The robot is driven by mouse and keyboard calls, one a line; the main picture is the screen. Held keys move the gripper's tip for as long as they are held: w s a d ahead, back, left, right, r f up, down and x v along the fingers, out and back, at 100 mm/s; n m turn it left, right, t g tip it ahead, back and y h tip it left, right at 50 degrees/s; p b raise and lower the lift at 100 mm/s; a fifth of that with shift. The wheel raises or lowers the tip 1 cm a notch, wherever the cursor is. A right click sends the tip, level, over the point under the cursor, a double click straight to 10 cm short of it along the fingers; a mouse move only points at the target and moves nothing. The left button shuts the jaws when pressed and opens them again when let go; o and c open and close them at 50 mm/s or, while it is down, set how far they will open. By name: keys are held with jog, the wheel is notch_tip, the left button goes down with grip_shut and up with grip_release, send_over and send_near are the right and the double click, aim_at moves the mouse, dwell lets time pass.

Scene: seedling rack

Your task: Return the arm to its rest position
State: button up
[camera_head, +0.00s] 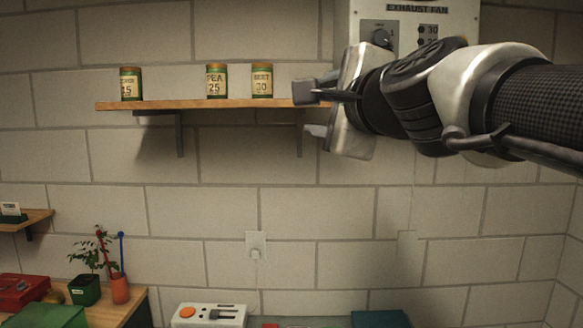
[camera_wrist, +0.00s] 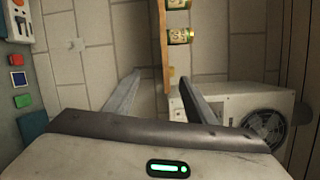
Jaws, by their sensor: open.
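My gripper (camera_head: 312,112) is at the upper right in the head view, reaching in from the right edge. Its fingers point left, close to the right end of the wooden shelf (camera_head: 190,105). I cannot tell if it touches the shelf. The fingers are spread with nothing between them. In the wrist view my gripper (camera_wrist: 160,88) is also open and empty, with the shelf (camera_wrist: 164,45) beyond it.
Several labelled tins, such as the PEA tin (camera_head: 216,82) and the BEET tin (camera_head: 262,81), stand on the shelf. The exhaust fan box (camera_head: 432,12) is behind my arm. Below are a potted plant (camera_head: 85,290) and a white switch box (camera_head: 208,315).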

jog(key=s+d+f+n+g+h, duration=0.1)
jog(key=s+f+n+g, duration=0.3)
jog(key=f, duration=0.6)
jog(key=s+f+n+g, duration=0.25)
jog(key=f+n, duration=0.35)
jog(key=f, duration=0.3)
jog(key=s+d+f+n+g+h, duration=0.1)
jog(key=s+d+f+n+g, duration=0.1)
jog(key=s+f, duration=0.4)
jog(key=s+d+f+n+g+h, duration=0.2)
jog(key=s+d+f+n, duration=0.3)
jog(key=f, duration=0.6)
jog(key=shift+s+d+n+g+h, duration=0.3)
jog(key=shift+s+d+g, duration=0.3)
jog(key=shift+s, duration=0.5)
